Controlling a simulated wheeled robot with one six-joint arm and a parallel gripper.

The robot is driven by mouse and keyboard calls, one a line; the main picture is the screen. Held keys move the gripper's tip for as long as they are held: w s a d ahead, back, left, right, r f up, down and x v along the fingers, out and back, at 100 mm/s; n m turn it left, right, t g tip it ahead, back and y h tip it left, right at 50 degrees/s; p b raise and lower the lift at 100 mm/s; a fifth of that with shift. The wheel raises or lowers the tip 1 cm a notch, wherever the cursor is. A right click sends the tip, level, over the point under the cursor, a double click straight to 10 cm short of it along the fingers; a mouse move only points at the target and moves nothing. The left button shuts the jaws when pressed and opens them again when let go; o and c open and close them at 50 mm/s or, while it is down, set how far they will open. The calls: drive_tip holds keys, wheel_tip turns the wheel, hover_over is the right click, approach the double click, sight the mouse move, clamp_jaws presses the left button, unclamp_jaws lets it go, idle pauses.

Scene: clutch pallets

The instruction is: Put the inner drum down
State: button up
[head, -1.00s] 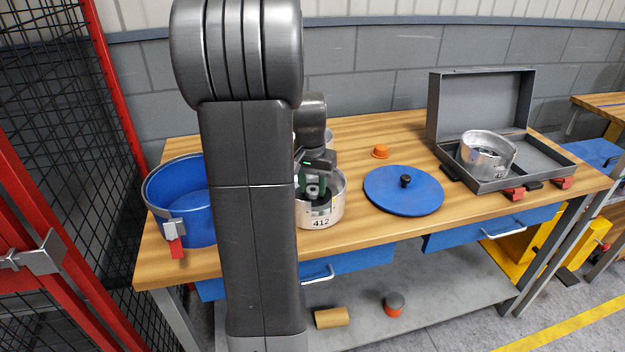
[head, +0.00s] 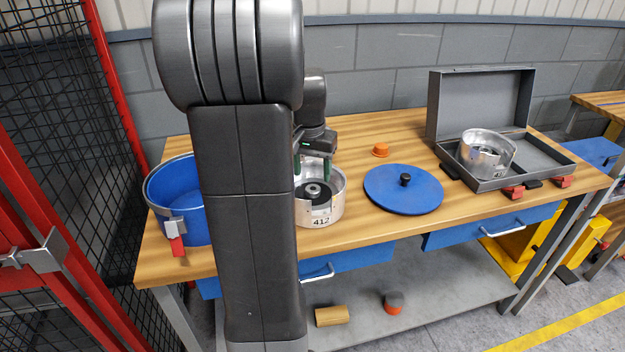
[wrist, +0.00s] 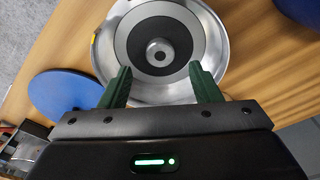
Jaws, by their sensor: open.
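The inner drum (head: 313,190) is a dark round piece with a pale hub. It sits inside a silver metal housing (head: 322,220) marked 412 on the bench, left of the blue lid. In the wrist view the drum (wrist: 160,42) is a dark ring around a bright hub, inside the shiny housing (wrist: 215,60). My gripper (head: 312,172) is open and empty just above the drum, with its green fingers apart. In the wrist view the open fingertips (wrist: 160,78) point at the drum's near side and hold nothing. My arm column hides part of the bench left of the housing.
A blue bucket (head: 178,190) stands at the left. A round blue lid (head: 400,188) with a black knob and an orange cap (head: 380,150) lie right. An open grey case (head: 500,185) holds another metal housing (head: 485,152).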

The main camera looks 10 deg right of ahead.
sight(311, 193)
wheel_tip(311, 193, up, 7)
drive_tip(key=shift+s+a, duration=0.25)
drive_tip(key=shift+s, duration=0.1)
